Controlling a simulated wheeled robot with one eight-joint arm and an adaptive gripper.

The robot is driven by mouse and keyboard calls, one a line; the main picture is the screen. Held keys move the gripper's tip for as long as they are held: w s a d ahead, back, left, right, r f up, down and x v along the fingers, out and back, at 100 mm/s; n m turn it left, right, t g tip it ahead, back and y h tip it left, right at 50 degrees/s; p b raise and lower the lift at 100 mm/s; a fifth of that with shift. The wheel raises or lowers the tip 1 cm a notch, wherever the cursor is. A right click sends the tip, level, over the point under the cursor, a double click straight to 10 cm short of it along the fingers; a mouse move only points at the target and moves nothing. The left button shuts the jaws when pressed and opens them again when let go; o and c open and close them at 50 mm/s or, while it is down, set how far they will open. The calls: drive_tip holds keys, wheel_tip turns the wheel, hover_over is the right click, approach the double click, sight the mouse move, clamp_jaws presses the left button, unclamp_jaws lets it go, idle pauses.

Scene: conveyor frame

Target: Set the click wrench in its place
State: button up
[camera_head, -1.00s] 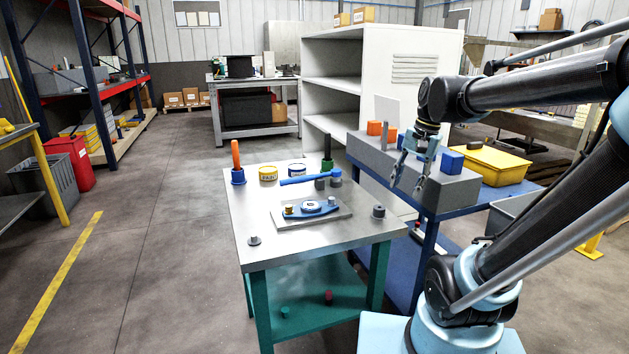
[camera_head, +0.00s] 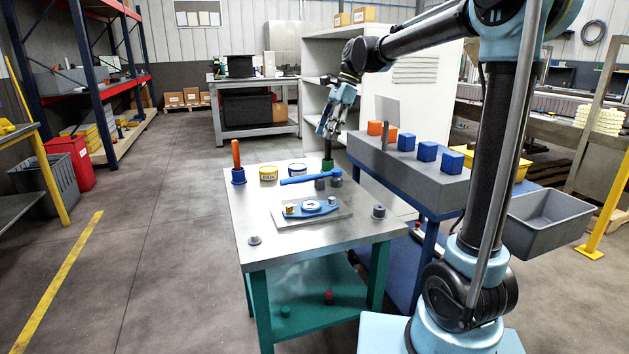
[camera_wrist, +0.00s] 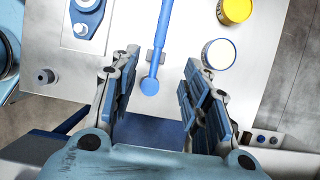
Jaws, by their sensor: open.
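A long blue tool (camera_head: 310,179), which looks like the click wrench, lies across the metal table over small grey supports (camera_head: 320,184). In the wrist view the blue bar (camera_wrist: 160,38) crosses a grey block (camera_wrist: 155,57), its rounded end pointing toward me. My gripper (camera_head: 328,130) is open and empty, above the table's far right corner. In the wrist view its fingers (camera_wrist: 160,66) stand either side of the rounded end, clearly apart from it. Which spot is the wrench's place, I cannot tell.
On the table are a fixture plate with a blue part (camera_head: 310,207), a yellow tin (camera_head: 268,173), a white-topped tin (camera_wrist: 218,54), an orange-handled tool (camera_head: 236,154) and a green holder (camera_head: 327,164). A grey block with blue cubes (camera_head: 427,151) stands at the right.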

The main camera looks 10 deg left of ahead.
sight(311, 174)
drive_tip(key=x, duration=1.7)
drive_tip(key=shift+d+f, duration=0.1)
clamp_jaws()
